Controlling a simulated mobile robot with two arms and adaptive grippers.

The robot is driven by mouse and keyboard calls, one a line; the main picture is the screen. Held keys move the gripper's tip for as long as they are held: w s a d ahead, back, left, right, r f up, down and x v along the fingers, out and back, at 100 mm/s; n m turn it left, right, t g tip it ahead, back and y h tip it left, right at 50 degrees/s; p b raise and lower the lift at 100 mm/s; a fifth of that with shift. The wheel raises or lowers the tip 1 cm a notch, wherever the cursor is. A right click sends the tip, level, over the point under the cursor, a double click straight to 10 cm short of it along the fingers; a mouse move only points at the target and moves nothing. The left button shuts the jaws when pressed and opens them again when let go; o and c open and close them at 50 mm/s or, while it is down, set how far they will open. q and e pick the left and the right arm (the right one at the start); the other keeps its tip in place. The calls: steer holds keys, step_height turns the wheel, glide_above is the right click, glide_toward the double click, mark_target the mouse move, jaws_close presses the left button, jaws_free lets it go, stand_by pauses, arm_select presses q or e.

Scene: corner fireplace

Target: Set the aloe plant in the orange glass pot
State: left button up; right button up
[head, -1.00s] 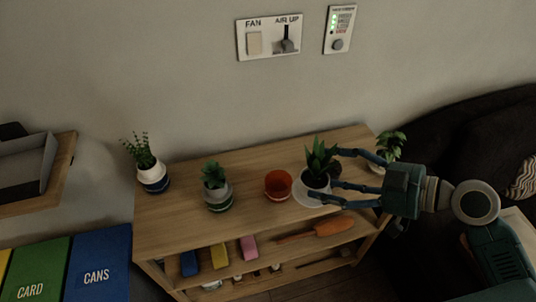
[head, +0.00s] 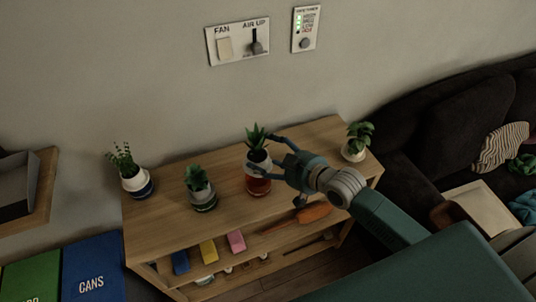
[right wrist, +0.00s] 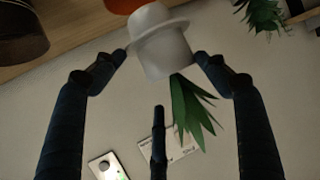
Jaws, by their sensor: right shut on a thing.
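The aloe plant (head: 257,138), spiky and green in a white pot with a wide brim (right wrist: 162,50), is in my right gripper (head: 272,155). The gripper's fingers are shut around the white pot. In the right wrist view the aloe leaves (right wrist: 190,105) hang toward the bottom of the picture. The orange glass pot (head: 258,186) stands on the shelf top, directly below the white pot in the head view. Its opening is hidden by the white pot, and a bit of orange (right wrist: 122,5) shows beyond the white pot's base. My left gripper is not in view.
On the wooden shelf (head: 215,229) stand a succulent (head: 201,188) and a leafy plant (head: 127,170) to the left, and another plant (head: 357,142) at the right end. A dark round pot (right wrist: 18,35) shows in the right wrist view. A wall panel (head: 238,40) hangs behind.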

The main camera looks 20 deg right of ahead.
mark_target(267, 166)
steer(key=shift+f+b, duration=0.3)
steer(key=shift+f, duration=0.15)
steer(key=shift+f+b, duration=1.55)
steer(key=shift+b, duration=0.05)
steer(key=shift+f, duration=0.45)
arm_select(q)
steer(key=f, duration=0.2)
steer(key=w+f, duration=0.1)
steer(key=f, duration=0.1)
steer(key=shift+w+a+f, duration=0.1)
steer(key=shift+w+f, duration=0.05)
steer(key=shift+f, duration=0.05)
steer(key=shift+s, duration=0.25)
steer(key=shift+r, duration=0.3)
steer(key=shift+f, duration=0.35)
arm_select(e)
steer(key=shift+f, duration=0.6)
